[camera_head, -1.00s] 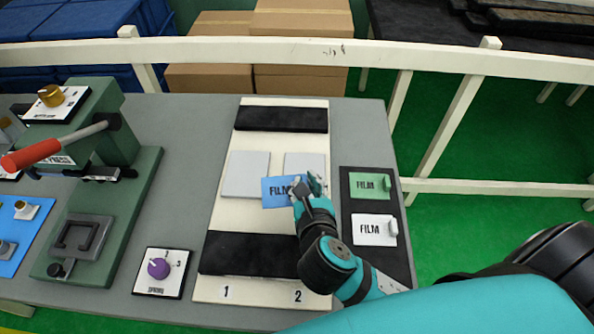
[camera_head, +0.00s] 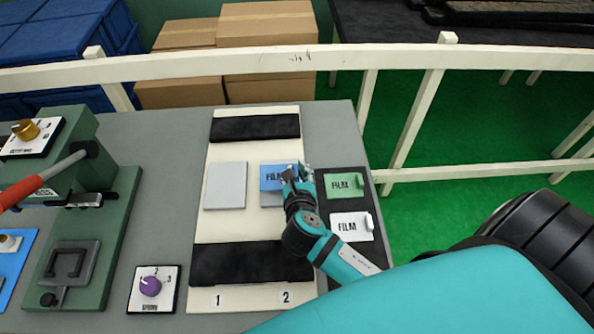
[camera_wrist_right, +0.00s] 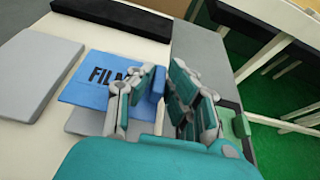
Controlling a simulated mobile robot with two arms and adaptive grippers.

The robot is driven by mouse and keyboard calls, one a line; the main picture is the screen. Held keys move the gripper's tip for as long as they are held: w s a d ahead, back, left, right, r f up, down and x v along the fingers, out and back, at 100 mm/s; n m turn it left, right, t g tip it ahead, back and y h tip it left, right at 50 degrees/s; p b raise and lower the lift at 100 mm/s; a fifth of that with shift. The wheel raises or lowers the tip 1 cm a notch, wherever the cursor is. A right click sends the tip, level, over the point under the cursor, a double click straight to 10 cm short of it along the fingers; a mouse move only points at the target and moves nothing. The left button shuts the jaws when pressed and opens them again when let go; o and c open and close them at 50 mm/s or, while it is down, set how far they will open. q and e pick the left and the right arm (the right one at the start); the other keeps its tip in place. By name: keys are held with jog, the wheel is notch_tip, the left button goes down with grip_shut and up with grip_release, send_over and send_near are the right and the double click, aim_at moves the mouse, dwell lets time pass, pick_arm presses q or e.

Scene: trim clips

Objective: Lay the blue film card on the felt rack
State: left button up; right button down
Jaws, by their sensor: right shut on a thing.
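The blue film card (camera_head: 276,176) is over the grey pad in column 2 of the cream board, covering its far part. In the right wrist view the card (camera_wrist_right: 97,84) looks nearly flat; any gap beneath it cannot be told. My right gripper (camera_head: 296,174) is shut on the raised blue tab at the card's right edge; the tab (camera_wrist_right: 157,84) shows between the fingers in the wrist view. The dark rack (camera_head: 367,255), which looks like felt, lies right of the board and carries a green film card (camera_head: 340,186) and a white film card (camera_head: 346,227). My left gripper is out of view.
The cream board (camera_head: 220,235) has black strips across both ends and a bare grey pad (camera_head: 226,186) in column 1. A green press (camera_head: 110,230) and a purple-knob dial (camera_head: 150,288) stand to the left. A white rail (camera_head: 400,58) runs behind the bench.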

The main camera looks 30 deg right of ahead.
jog(key=shift+w+d+f, duration=0.1)
jog(key=shift+w+d, duration=0.45)
jog(key=shift+w, duration=0.2)
jog(key=shift+f, duration=1.8)
jog(key=shift+f, duration=0.15)
jog(key=c, duration=1.3)
grip_release()
jog(key=shift+r, duration=0.2)
jog(key=shift+s+a, duration=0.2)
jog(key=shift+s, duration=0.15)
jog(key=b+v, duration=0.1)
jog(key=v, duration=1)
jog(key=shift+s+r, duration=0.1)
jog(key=shift+s, duration=0.05)
